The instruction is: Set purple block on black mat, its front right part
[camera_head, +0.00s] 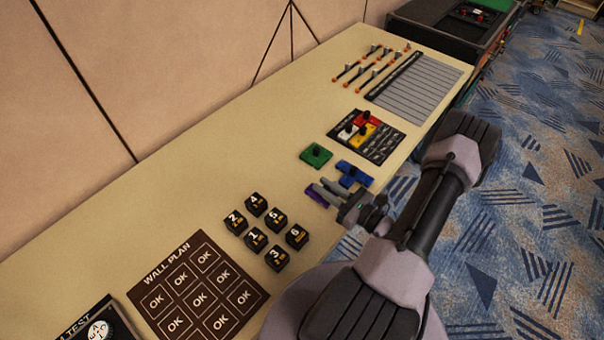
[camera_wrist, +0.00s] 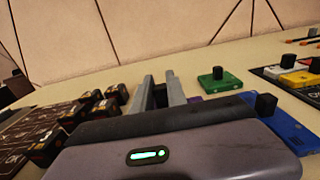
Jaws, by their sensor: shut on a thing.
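The purple block (camera_head: 316,196) is at my gripper (camera_head: 328,190), near the table's front edge. My gripper is shut on it; in the wrist view the two grey fingers close around a dark knob (camera_wrist: 160,96), and only a sliver of purple (camera_wrist: 195,99) shows beside them. Whether the block touches the table is unclear. The black mat (camera_head: 379,151) lies farther along the table, beyond the green and blue blocks. A white block (camera_head: 347,132), a red block (camera_head: 367,119) and a yellow block (camera_head: 362,134) are on the mat. Its front right part looks bare of blocks.
A green block (camera_head: 316,155) and a blue block (camera_head: 354,173) stand between my gripper and the mat, the blue one close by. Several black numbered cubes (camera_head: 257,239) and a brown WALL PLAN board (camera_head: 197,285) lie nearer. A grey slatted panel (camera_head: 420,90) lies beyond the mat.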

